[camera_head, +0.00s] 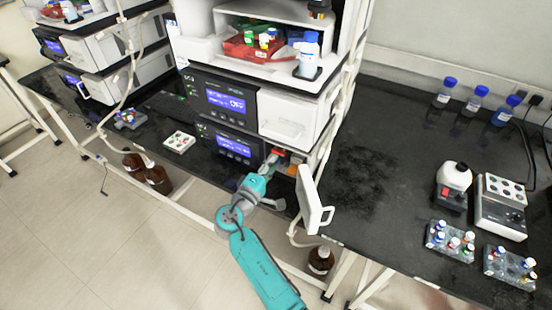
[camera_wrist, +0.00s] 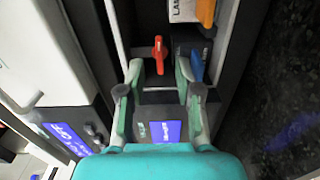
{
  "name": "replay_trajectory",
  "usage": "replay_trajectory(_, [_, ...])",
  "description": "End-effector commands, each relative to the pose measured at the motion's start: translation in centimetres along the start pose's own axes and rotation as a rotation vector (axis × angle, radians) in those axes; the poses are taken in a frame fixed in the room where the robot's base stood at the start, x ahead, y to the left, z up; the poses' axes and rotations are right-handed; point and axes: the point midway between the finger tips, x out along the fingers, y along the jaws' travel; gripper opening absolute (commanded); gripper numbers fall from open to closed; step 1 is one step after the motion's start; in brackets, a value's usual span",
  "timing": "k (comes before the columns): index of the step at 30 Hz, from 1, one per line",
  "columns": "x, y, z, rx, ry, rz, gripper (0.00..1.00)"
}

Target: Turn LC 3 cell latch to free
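A red lever (camera_wrist: 158,54), which looks like the cell latch, stands in the open bay of the lower instrument (camera_head: 228,142) of the middle stack. In the wrist view it points up the picture, between and just beyond my fingertips. Red also shows at the bay in the head view (camera_head: 279,152). My gripper (camera_wrist: 159,72) is open, with one finger to each side of the lever's line and a gap on both sides. I see no contact. In the head view my gripper (camera_head: 268,168) reaches into the bay, and its fingers are partly hidden.
A white door (camera_head: 315,203) stands open right of my gripper. A blue lever (camera_wrist: 196,66) sits close to my right finger in the wrist view. A white block with an orange part (camera_wrist: 205,12) is beyond.

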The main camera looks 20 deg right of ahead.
Motion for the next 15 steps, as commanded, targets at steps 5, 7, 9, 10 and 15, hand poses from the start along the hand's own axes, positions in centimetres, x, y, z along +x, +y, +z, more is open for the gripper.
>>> replay_trajectory(5, [-3.9,-0.1,-0.1,0.0,0.004,-0.001,0.34])
replay_trajectory(7, [-5.1,-0.1,-0.1,0.0,0.003,-0.001,0.34])
replay_trajectory(9, [-6.1,-0.1,-0.1,0.0,0.003,-0.001,0.34])
replay_trajectory(10, [-6.5,-0.1,0.0,0.0,0.002,-0.001,0.34])
replay_trajectory(15, [-7.9,-0.1,0.0,-0.001,0.0,-0.001,0.34])
